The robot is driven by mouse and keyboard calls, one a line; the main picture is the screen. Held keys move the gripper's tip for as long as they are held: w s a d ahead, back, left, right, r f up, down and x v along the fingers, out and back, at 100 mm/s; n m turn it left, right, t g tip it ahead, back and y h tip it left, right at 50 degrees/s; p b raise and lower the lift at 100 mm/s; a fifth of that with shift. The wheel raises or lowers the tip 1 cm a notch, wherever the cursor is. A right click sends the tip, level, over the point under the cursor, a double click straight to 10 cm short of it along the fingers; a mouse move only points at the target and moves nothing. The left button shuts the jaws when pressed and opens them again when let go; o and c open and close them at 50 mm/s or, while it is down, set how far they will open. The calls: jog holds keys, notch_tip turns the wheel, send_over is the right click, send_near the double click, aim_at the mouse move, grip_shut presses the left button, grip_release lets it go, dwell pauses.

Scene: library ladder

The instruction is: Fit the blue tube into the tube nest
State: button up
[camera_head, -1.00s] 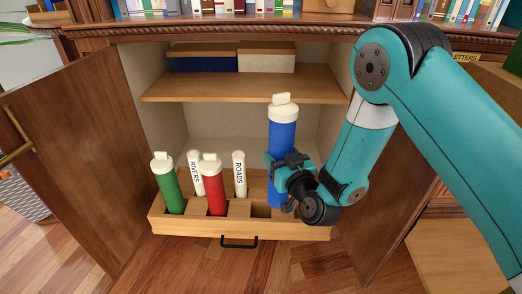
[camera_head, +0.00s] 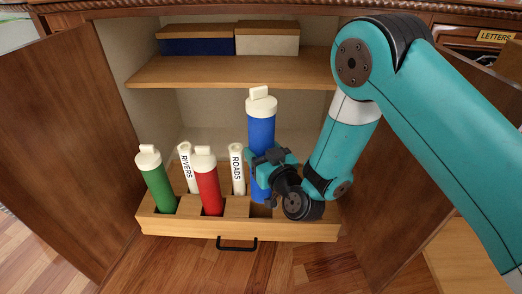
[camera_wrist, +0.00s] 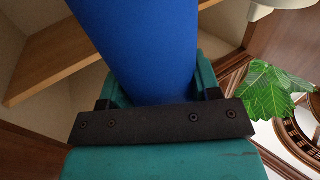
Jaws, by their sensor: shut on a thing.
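The blue tube (camera_head: 261,130) with a white cap stands upright in my gripper (camera_head: 268,163), which is shut around its lower half. It also fills the upper middle of the wrist view (camera_wrist: 140,45). The tube nest (camera_head: 190,230) is a wooden tray with square slots and a black handle, pulled out at the cabinet's bottom. The tube's lower end is at the nest's right part, over or in a slot; my gripper partly hides it, so I cannot tell how deep. A green tube (camera_head: 158,188) and a red tube (camera_head: 208,190) stand in front slots.
White rolls marked RIVERS (camera_head: 187,165) and ROADS (camera_head: 237,168) stand in the nest's back. A shelf (camera_head: 220,72) with a blue box (camera_head: 195,45) and a cream box (camera_head: 267,42) is above. Open cabinet doors flank both sides, left (camera_head: 65,150) and right (camera_head: 385,170).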

jog(key=b, duration=0.4)
send_over(261, 194)
jog(key=w, duration=0.3)
jog(key=shift+f, duration=2.7)
jog(key=shift+s, duration=0.25)
jog(key=shift+p, duration=0.75)
jog(key=shift+f+b, duration=3.9)
jog(key=shift+f, duration=1.65)
jog(key=o, duration=1.2)
